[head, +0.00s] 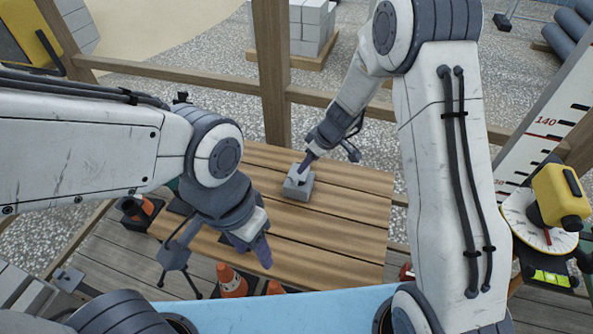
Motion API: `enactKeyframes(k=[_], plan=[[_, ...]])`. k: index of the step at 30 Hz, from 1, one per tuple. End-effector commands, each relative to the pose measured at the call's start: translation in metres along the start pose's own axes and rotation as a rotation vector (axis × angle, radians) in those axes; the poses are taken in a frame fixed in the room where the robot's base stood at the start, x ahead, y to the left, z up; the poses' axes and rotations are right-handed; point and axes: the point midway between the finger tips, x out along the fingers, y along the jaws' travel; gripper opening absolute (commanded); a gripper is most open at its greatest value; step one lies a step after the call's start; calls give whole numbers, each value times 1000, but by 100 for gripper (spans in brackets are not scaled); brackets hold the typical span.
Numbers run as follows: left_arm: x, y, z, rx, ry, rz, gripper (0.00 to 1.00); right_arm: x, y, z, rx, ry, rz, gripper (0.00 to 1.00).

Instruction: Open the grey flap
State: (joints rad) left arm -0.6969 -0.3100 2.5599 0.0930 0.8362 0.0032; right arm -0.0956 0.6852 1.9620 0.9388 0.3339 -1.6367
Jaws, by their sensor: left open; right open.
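A small grey box (299,191) sits on the slatted wooden table (340,232), near its middle. A lighter piece shows on its top; I cannot tell for sure whether this is the grey flap or whether it is raised. My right gripper (304,166) is open, pointing down at the top of the box; its fingers overlap the box's far edge in the picture, and I cannot tell whether they touch. My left gripper (264,252) is open and empty, above the table's front left part, apart from the box.
Orange cones (231,281) stand by the table's front edge, partly hidden. A yellow level instrument (560,196) and a measuring staff (550,125) are at the right. A wooden post (272,75) and rail stand behind the table. The table's right side is clear.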

Motion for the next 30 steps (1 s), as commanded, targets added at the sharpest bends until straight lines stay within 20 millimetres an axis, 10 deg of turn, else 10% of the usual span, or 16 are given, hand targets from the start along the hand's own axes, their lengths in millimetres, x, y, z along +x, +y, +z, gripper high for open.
enactKeyframes(k=[15, 29, 30], plan=[[-7, 0, 0, 1, 0, 0, 50, 86, -2, 0, -3, -3, -4, 51], [-8, 1, 0, 2, 0, 0, 50, 99, -2, 0, -4, -1, -2, 51], [-8, 1, 0, 2, 0, 0, 50, 99, -2, 0, -3, -1, -2, 36]])
